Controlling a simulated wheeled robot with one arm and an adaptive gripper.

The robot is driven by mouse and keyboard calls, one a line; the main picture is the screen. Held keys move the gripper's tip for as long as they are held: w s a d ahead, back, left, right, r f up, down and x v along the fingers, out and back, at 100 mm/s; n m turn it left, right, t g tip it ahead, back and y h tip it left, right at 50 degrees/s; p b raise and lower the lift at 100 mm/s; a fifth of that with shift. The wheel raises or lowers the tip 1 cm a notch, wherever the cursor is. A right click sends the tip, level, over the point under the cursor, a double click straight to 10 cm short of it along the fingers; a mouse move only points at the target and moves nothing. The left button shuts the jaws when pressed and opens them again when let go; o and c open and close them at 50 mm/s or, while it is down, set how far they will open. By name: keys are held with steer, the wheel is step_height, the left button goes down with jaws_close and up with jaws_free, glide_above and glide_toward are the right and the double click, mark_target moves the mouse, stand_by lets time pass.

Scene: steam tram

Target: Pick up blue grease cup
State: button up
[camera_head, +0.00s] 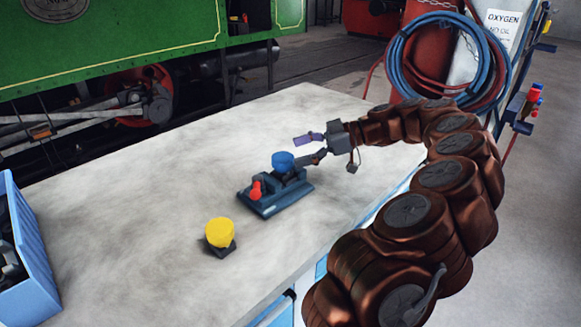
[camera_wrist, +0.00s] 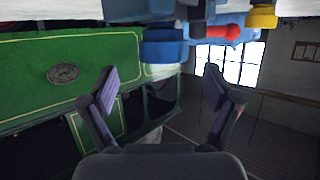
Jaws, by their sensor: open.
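The blue grease cup (camera_head: 283,161) stands upright at the back of a dark blue-grey stand (camera_head: 282,203) on the pale worktop. My gripper (camera_head: 301,151) is open and empty, just right of and behind the cup. One finger points past the cup's far side; the other ends close to its right side, and I cannot tell if it touches. In the wrist view the picture is upside down. The blue cup (camera_wrist: 162,46) shows there at the top, above the open fingers (camera_wrist: 160,80) and not between them.
A red piece (camera_head: 256,190) sits on the same stand, in front of the cup. A yellow cup (camera_head: 220,232) on a dark base stands nearer. A blue crate (camera_head: 35,255) is at the left edge. The worktop's (camera_head: 130,190) left and back parts are clear.

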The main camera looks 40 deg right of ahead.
mark_target(285, 156)
steer(key=shift+p+x, duration=0.45)
steer(key=shift+x, duration=1.95)
steer(key=c, duration=1.6)
